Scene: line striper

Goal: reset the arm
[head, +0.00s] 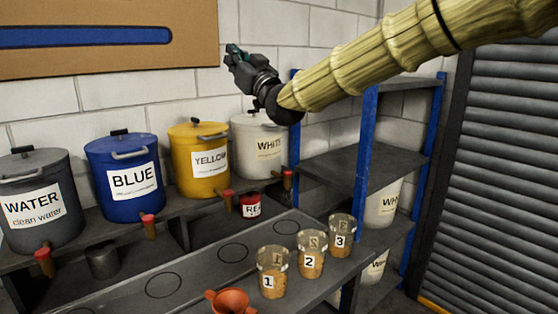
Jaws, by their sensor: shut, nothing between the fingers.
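My gripper (236,55) is at the end of my bamboo-textured arm, raised at the upper middle of the head view. It points up and to the left, in front of the white brick wall. Its fingers look closed and it holds nothing. It is above the white tank (252,135) and the yellow tank (198,178), apart from both. My arm reaches in from the upper right and hides part of the wall and the shelf rack's top.
A blue tank (125,205) and a grey water tank (35,222) stand at left. Cups numbered 1 (271,258), 2 (309,240) and 3 (342,228), an orange funnel (230,302) and a small red can (250,199) stand in front. A blue-posted rack (369,130) is at right.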

